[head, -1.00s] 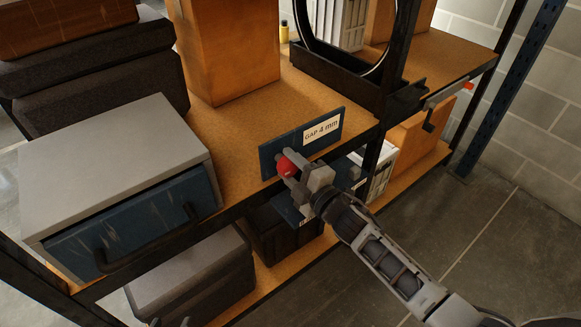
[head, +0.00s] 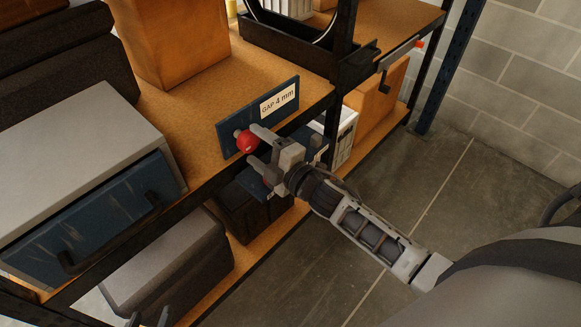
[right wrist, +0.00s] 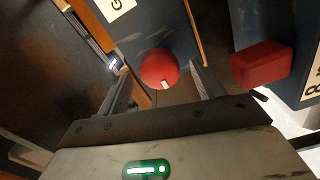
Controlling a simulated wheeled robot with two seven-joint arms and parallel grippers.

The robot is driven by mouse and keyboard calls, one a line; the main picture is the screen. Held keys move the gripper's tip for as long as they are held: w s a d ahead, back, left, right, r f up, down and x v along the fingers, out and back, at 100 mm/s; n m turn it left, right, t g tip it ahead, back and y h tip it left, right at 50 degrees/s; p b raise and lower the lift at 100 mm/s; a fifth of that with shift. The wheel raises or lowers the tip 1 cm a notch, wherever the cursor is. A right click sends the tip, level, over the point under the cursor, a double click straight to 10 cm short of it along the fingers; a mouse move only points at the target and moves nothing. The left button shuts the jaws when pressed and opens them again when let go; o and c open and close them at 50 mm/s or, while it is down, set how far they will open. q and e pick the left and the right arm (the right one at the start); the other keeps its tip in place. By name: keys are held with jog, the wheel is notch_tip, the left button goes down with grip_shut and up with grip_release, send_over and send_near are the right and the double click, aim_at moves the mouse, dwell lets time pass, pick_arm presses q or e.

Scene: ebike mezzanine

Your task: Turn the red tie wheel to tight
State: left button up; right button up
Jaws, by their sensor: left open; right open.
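The red tie wheel (head: 246,141) is a small round red knob on a blue plate (head: 228,128) at the shelf's front edge. The plate carries a white label reading "GAP 4 mm" (head: 279,98). My right gripper (head: 253,147) is open at the wheel, its fingers pointing towards it. In the right wrist view the red wheel (right wrist: 160,68), with a small white mark, sits between the two spread fingers, with gaps at both sides. My left gripper (head: 150,319) is open at the bottom edge of the head view, mostly cut off and away from the wheel.
A red block (right wrist: 262,64) on a blue panel is right of the wheel in the wrist view. A grey box with a blue drawer front (head: 100,208) stands left on the shelf. A cardboard box (head: 176,42) is behind. A black upright (head: 341,50) stands right of the plate.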

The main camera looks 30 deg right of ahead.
jog(key=v, duration=1.3)
jog(key=shift+b, duration=0.4)
jog(key=shift+s, duration=0.15)
